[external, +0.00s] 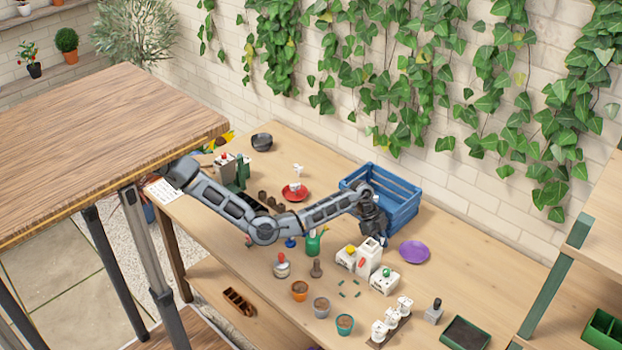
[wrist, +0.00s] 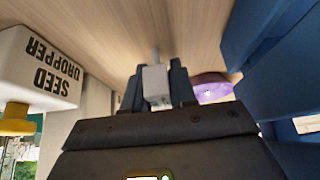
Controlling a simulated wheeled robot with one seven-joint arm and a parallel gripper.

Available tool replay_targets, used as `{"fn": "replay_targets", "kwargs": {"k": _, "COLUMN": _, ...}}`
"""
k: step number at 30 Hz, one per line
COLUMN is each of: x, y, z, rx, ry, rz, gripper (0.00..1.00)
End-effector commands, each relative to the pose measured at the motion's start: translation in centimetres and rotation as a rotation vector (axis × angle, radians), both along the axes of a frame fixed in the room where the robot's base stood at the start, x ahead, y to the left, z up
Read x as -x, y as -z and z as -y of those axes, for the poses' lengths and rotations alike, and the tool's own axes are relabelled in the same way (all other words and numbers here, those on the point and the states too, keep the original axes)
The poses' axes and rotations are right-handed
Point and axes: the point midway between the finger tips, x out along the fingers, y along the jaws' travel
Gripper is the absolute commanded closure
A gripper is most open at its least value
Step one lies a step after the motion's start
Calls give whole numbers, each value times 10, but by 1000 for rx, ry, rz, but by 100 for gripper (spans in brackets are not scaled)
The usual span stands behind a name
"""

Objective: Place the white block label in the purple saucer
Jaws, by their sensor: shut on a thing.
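The white block label (wrist: 155,86) is between the fingers of my gripper (wrist: 156,78) in the wrist view, and the gripper is shut on it. A thin pale stem rises above the block there. In the external view my gripper (external: 382,239) points down beside the blue crate, and the label cannot be made out. The purple saucer (external: 414,252) lies on the bench just right of my gripper and looks empty. It also shows in the wrist view (wrist: 212,90), right of the fingers and partly hidden.
The blue crate (external: 403,199) stands close behind my gripper. Bare bench lies right of the saucer.

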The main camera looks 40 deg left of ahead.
Motion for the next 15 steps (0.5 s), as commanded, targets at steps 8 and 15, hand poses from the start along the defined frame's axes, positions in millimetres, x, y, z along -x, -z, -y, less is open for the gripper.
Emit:
{"fn": "replay_targets", "kwargs": {"k": 8, "x": 0, "y": 0, "z": 0, "rx": 0, "ry": 0, "rz": 0, "gripper": 100}}
{"fn": "replay_targets", "kwargs": {"k": 15, "x": 0, "y": -2, "z": 0, "rx": 0, "ry": 0, "rz": 1, "gripper": 100}}
